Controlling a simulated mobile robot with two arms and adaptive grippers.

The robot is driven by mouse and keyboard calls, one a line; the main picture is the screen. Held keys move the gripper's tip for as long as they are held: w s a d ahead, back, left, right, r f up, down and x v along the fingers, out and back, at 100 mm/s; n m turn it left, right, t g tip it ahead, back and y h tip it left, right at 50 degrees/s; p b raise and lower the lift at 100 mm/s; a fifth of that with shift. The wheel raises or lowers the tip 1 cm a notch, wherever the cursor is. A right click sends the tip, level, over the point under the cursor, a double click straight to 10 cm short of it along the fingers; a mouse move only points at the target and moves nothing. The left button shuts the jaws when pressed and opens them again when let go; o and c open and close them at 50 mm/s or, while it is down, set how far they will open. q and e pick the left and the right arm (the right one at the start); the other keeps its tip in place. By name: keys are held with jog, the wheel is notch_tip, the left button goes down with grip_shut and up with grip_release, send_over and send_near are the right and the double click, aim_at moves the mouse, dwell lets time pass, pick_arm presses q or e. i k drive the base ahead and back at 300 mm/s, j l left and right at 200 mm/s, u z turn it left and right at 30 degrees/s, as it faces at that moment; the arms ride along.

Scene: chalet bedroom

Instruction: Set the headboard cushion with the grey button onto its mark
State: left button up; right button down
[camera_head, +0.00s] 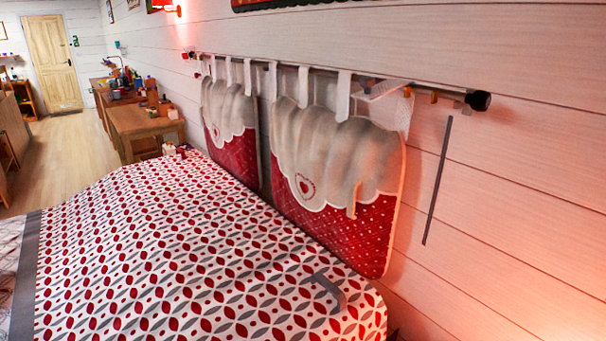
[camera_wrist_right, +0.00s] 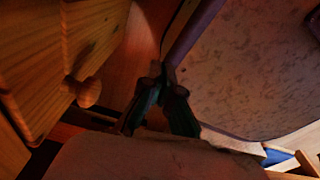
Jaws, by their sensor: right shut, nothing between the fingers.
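Two red cushions with pale scalloped tops hang by white tabs from a rail on the wall. The nearer cushion (camera_head: 365,235) has a heart on its pale flap, and its lower edge is close to the bed. The farther cushion (camera_head: 236,157) hangs to its left. I cannot make out a grey button on either one. A thin grey strip (camera_head: 437,180) is on the wall to the right of the nearer cushion. My right gripper (camera_wrist_right: 165,75) shows only in the right wrist view, shut and empty, away from the cushions. My left gripper is out of view.
The bed (camera_head: 190,250) with a red, grey and white patterned cover fills the foreground; a grey bent shape (camera_head: 328,290) shows on it. The rail ends in a black knob (camera_head: 479,100). A wooden drawer knob (camera_wrist_right: 88,92) is left of my right gripper.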

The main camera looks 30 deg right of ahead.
aim_at(338, 177)
jog(key=z, duration=1.15)
